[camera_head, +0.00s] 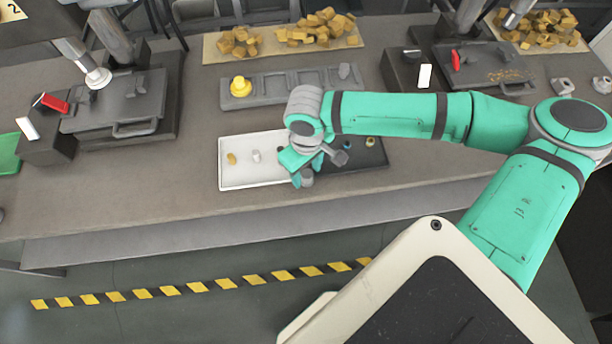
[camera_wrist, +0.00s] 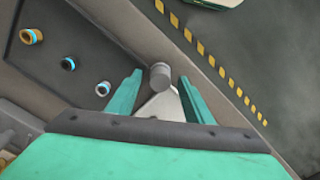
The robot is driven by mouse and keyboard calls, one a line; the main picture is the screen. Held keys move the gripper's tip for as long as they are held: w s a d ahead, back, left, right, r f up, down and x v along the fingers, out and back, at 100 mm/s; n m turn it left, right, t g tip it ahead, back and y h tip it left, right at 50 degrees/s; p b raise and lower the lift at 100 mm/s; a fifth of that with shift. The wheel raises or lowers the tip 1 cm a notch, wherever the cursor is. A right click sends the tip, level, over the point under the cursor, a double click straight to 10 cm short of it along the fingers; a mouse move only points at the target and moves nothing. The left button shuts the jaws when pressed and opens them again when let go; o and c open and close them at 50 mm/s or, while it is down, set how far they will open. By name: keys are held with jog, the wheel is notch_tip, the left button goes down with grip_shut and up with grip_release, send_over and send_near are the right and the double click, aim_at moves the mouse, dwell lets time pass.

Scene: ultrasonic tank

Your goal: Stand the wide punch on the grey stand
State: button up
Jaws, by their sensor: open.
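My gripper (camera_head: 303,172) is low over the near edge of the white tray, by the dark tray. In the wrist view my gripper (camera_wrist: 158,92) is open, with a short grey cylinder (camera_wrist: 160,75), possibly the wide punch, between or just beyond its fingertips; contact cannot be told. A smaller grey piece (camera_head: 256,155) and a brass-coloured piece (camera_head: 231,158) are on the white tray (camera_head: 232,181). The long grey holder (camera_head: 262,99), perhaps the grey stand, lies behind, with a yellow piece (camera_head: 240,86) at its left and a grey piece (camera_head: 344,72) at its right.
The dark tray (camera_head: 375,160) holds small rings, such as an orange-rimmed ring (camera_wrist: 31,36). Bench machines stand left (camera_head: 118,103) and right (camera_head: 480,67). Yellowish blocks lie on a board (camera_head: 275,48) at the back. The bench is clear left of the white tray.

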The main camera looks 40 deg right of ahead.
jog(key=shift+f, duration=0.45)
grip_shut()
jog(key=shift+r, duration=0.2)
